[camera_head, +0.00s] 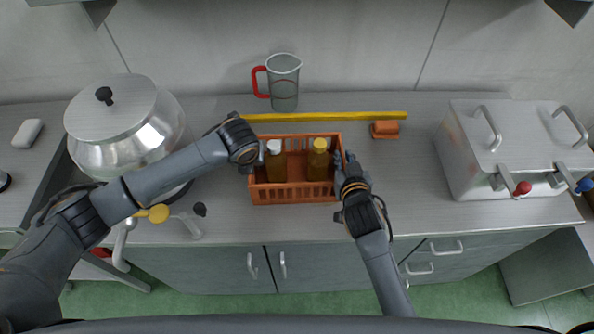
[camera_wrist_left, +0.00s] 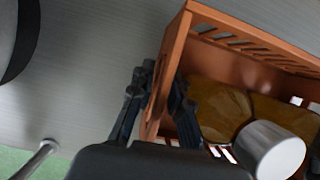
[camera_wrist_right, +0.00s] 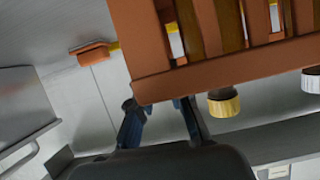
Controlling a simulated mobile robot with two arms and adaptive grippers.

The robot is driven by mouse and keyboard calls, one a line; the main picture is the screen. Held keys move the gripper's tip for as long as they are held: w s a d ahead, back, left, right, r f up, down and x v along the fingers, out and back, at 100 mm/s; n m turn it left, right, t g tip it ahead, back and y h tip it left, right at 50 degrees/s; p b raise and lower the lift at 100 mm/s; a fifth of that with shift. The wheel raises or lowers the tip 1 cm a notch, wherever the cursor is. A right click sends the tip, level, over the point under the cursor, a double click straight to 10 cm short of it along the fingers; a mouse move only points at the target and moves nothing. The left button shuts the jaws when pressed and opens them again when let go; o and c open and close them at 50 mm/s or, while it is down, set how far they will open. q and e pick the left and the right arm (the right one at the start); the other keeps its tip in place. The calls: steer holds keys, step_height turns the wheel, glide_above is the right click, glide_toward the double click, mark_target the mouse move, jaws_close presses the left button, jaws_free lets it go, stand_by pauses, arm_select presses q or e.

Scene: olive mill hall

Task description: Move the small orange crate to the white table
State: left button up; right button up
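The small orange crate (camera_head: 296,194) stands on the grey metal counter, holding a white-capped bottle (camera_head: 275,162) and a yellow-capped bottle (camera_head: 319,160). My left gripper (camera_head: 250,165) is at its left end. In the left wrist view its fingers (camera_wrist_left: 163,92) straddle the crate's end wall (camera_wrist_left: 170,70), one outside and one inside, close against it. My right gripper (camera_head: 346,164) is at the right end. In the right wrist view its fingers (camera_wrist_right: 158,108) are apart at the crate's corner, with tips partly hidden by the rim (camera_wrist_right: 220,70). I cannot make out a white table for certain.
A large steel pot (camera_head: 125,125) stands left, near my left arm. Counter between crate and box is clear.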

arm_select(q)
steer(key=shift+w+f, duration=0.25)
steer(key=shift+f, duration=0.45)
arm_select(e)
steer(key=shift+x, duration=0.75)
arm_select(q)
steer(key=shift+c, duration=0.2)
arm_select(e)
steer(key=shift+c, duration=0.2)
arm_select(q)
jaws_close()
arm_select(e)
jaws_close()
